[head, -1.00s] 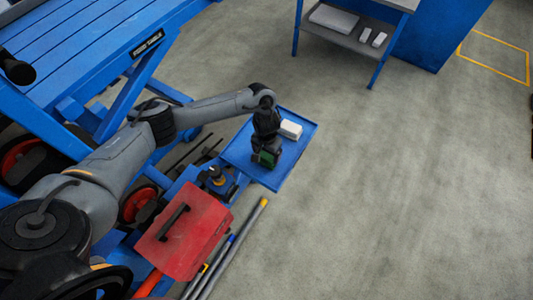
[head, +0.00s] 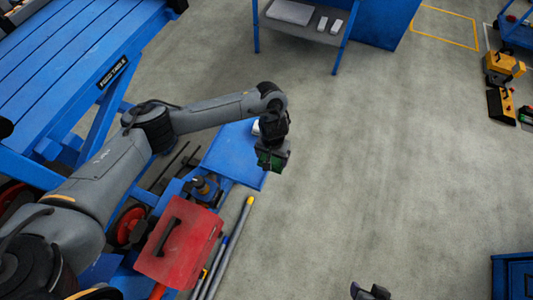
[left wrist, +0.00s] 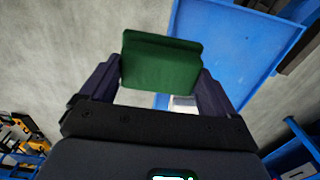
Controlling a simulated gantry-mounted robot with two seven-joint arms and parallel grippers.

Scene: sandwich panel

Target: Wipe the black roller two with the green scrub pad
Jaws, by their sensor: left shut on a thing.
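My left gripper (head: 270,163) is shut on the green scrub pad (head: 265,158). It holds the pad over the near right edge of a small blue tray (head: 232,158). In the left wrist view the pad (left wrist: 160,62) sits between the two fingers, with the tray (left wrist: 240,35) beyond it. A black cylinder end (head: 178,5) shows at the top edge, by the blue slatted table, and another black part is cut off at the left edge. I cannot tell which is roller two. A dark part at the bottom edge looks like my right gripper (head: 371,292), mostly cut off.
The blue slatted table (head: 70,60) fills the upper left. A red toolbox (head: 180,245), poles (head: 232,245) and a white block on the tray (head: 255,128) are near my left arm. A shelf (head: 300,25) stands at the top. The floor right of the tray is clear.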

